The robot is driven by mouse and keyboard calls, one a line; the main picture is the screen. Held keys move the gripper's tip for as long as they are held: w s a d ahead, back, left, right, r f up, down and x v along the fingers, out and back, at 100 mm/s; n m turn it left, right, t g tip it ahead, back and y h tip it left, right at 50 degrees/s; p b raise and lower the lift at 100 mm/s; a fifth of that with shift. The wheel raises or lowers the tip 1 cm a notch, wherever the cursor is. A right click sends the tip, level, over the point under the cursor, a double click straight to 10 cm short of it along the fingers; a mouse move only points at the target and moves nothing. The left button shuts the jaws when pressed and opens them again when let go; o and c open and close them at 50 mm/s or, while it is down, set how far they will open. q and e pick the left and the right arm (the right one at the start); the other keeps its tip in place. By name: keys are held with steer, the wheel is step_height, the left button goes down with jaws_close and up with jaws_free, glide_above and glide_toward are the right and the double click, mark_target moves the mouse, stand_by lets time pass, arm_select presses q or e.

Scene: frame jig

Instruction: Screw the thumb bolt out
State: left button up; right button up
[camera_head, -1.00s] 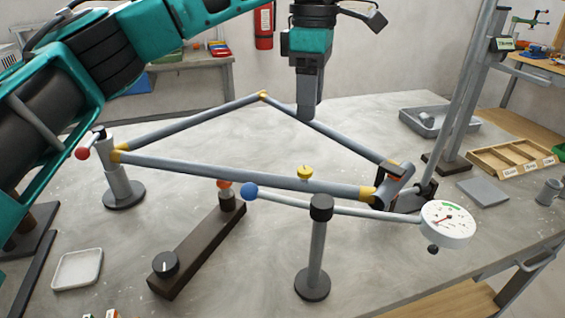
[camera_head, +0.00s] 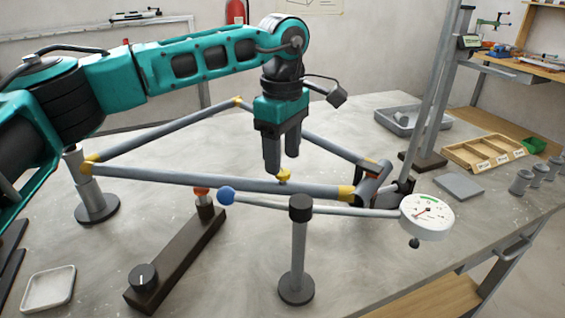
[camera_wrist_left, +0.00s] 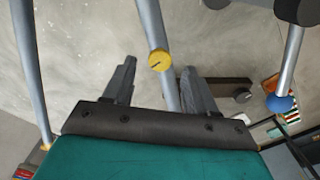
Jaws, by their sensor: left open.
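The thumb bolt (camera_head: 284,175) is a small yellow knob standing on the grey lower tube (camera_head: 225,182) of the triangular frame. In the left wrist view the yellow bolt head (camera_wrist_left: 160,60), with a dark mark on it, lies beyond the fingertips and between their lines. My left gripper (camera_head: 282,168) points down just above and slightly behind the bolt. Its two fingers (camera_wrist_left: 155,72) are open with nothing between them. The right gripper is not seen.
A gauge arm with a blue ball (camera_head: 227,196) and white dial (camera_head: 427,216) runs in front of the tube. A black-topped post (camera_head: 300,208) stands near the bolt. A dark bar with a knob (camera_head: 178,258) lies front left. A grey tray (camera_head: 412,121) sits back right.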

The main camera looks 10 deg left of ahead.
mark_target(283, 175)
arm_select(q)
steer(key=shift+f, duration=1.2)
steer(key=shift+c, duration=0.5)
jaws_close()
